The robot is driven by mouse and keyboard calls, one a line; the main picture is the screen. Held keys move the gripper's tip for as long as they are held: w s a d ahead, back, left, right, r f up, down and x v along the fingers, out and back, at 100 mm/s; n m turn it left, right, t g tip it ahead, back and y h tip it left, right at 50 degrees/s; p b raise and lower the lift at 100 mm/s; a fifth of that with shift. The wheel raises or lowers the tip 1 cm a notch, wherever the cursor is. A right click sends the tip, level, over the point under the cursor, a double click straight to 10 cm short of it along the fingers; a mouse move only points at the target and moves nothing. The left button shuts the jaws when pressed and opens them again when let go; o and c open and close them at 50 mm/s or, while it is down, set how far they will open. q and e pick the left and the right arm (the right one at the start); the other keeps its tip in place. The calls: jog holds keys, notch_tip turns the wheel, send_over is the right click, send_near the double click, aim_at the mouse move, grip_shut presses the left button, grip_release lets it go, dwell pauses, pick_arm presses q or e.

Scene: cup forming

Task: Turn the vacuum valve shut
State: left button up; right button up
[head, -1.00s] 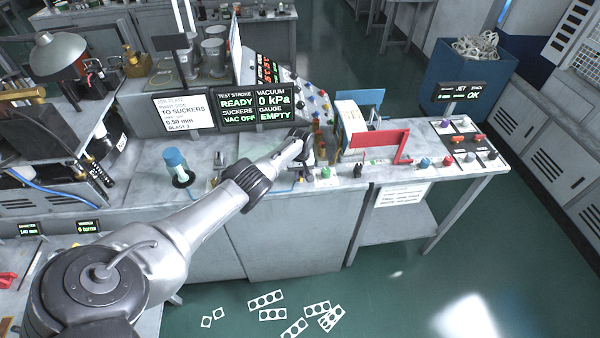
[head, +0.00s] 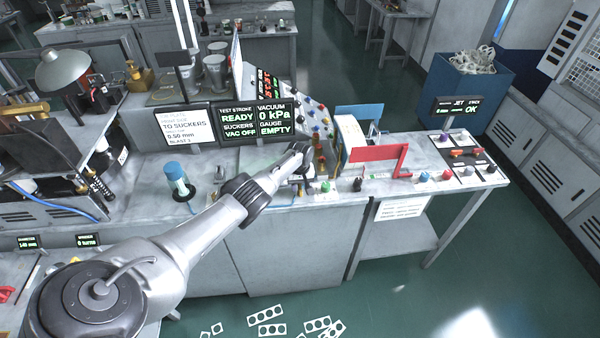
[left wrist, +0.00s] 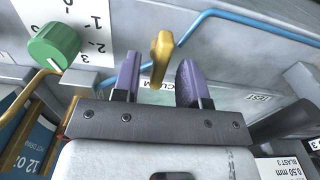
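The vacuum valve shows in the left wrist view as a brass lever (left wrist: 160,52) above a partly hidden label whose visible letters read "CUUM". My left gripper (left wrist: 160,75) is open, with one purple finger on each side of the lever and a visible gap to both. Whether the lever lies fully between the fingertips in depth I cannot tell. In the head view my left gripper (head: 301,160) is over the front part of the bench, and the hand hides the valve. The display panel (head: 257,118) reads vacuum 0 kPa and VAC OFF. My right gripper is not in view.
A green knob (left wrist: 53,46) with a numbered scale and a blue pipe (left wrist: 225,16) lie near the fingers. On the bench, a green button (head: 325,186), a red bracket (head: 380,153) and a blue-capped cylinder (head: 177,177) stand around the hand. White cut sheets lie on the floor.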

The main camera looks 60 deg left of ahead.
aim_at(300, 187)
pick_arm(q)
notch_tip(300, 187, up, 6)
jog(key=p, duration=0.3)
jog(key=shift+a+f, duration=0.1)
jog(key=shift+f, duration=0.1)
notch_tip(300, 187, up, 8)
jog(key=shift+f+p, duration=0.25)
jog(key=shift+p, duration=0.05)
